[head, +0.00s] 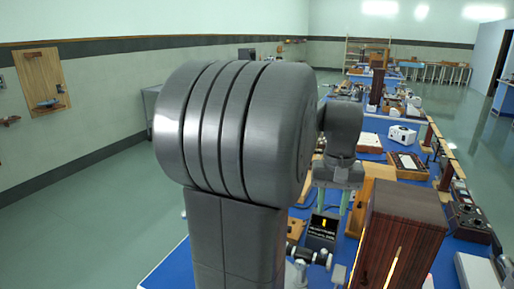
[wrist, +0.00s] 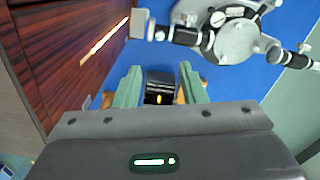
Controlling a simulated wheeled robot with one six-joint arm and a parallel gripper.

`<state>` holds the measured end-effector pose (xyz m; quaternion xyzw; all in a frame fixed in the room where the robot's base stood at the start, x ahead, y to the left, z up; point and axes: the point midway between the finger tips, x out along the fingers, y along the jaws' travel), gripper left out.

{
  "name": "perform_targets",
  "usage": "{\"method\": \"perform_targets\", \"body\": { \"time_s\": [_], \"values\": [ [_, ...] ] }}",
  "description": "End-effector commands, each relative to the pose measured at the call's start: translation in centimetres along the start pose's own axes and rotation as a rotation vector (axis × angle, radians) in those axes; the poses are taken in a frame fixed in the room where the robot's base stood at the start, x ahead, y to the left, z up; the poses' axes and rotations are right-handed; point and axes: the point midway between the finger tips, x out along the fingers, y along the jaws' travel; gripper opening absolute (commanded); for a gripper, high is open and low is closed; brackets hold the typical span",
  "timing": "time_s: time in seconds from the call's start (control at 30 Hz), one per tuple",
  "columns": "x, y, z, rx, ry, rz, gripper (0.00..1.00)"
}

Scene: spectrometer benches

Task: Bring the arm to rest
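My gripper (wrist: 160,80) points down at the bench, its two green fingers apart. It also shows in the head view (head: 332,208), partly behind my large grey arm link. I see nothing held between the fingers. A small black block with a yellow mark (wrist: 159,88) shows in the gap between them. In the head view this black block (head: 322,230) stands on the blue bench below the fingers, and its lettering is too small to read. My arm is bent, with its wrist hanging over the bench.
A dark wooden box with a glowing slit (head: 405,225) stands close to the right of my gripper. A grey spectrometer (wrist: 235,40) is near the black block. The blue bench (head: 172,272) carries several instruments farther back. Open floor (head: 105,215) lies to the left.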

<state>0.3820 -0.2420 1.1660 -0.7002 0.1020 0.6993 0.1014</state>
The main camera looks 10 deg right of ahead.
Motion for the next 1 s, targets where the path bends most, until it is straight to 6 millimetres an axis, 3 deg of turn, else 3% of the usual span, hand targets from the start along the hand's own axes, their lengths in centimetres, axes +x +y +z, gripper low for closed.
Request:
{"method": "perform_targets", "body": {
  "time_s": [0.7, 1.0],
  "values": [
    [12.2, 0.0, 0.1, 0.000, -0.006, -0.001, 0.38],
    [13.5, 0.0, 0.0, 0.016, -0.001, 0.000, 0.38]
  ]
}}
